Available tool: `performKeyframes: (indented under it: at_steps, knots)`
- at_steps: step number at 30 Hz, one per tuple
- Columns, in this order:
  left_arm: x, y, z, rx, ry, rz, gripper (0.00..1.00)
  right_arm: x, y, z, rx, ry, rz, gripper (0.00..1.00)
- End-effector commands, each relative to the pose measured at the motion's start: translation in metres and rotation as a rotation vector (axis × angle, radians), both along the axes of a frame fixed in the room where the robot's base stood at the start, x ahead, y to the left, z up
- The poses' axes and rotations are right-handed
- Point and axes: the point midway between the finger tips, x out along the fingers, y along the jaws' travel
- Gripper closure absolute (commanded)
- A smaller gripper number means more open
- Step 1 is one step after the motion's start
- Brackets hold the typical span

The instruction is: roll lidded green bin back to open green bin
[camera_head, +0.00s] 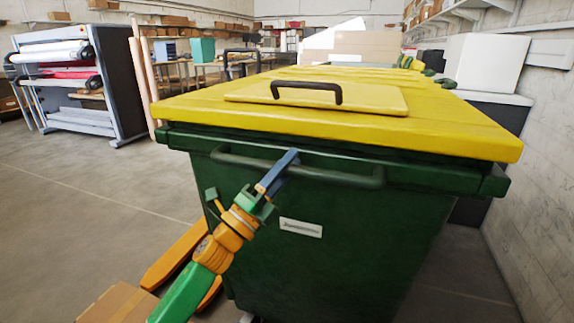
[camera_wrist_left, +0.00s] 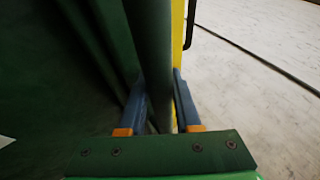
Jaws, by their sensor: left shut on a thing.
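The lidded green bin (camera_head: 340,250) fills the middle of the head view, with its yellow lid (camera_head: 440,120) closed. A dark green handle bar (camera_head: 335,178) runs along its near side below the lid. My left gripper (camera_head: 279,172) is shut on this bar near its left part. In the left wrist view the bar (camera_wrist_left: 150,50) passes between the blue fingers (camera_wrist_left: 158,105), next to the yellow lid edge (camera_wrist_left: 178,45). I cannot make out the open green bin; the lidded bin hides much of what lies behind it. My right gripper is not in view.
A roll laminator (camera_head: 75,80) stands at the far left. Orange forks (camera_head: 172,258) and a cardboard box (camera_head: 118,304) lie low beside the bin's left. A wall (camera_head: 540,170) is close on the right. The floor at left (camera_head: 80,200) is clear.

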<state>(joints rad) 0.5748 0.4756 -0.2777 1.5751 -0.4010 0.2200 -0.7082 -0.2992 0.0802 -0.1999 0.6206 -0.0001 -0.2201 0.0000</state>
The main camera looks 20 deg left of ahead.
Motion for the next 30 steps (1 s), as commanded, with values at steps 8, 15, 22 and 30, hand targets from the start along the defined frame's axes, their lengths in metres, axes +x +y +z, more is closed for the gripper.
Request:
performKeyframes:
  at_steps: [8, 15, 22, 30]
  knots:
    - [0.0017, -0.0019, -0.0103, 0.007, 0.018, 0.000, 1.00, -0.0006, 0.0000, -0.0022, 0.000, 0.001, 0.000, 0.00]
    - [0.0016, -0.0019, -0.0100, 0.007, 0.018, 0.000, 1.00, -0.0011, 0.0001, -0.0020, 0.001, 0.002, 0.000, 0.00]
    - [0.0013, -0.0015, -0.0083, 0.006, 0.015, 0.000, 0.38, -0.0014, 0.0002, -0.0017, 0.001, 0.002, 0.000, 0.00]
    - [0.0011, -0.0011, -0.0060, 0.004, 0.012, 0.000, 0.38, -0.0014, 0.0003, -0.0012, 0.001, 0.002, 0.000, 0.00]
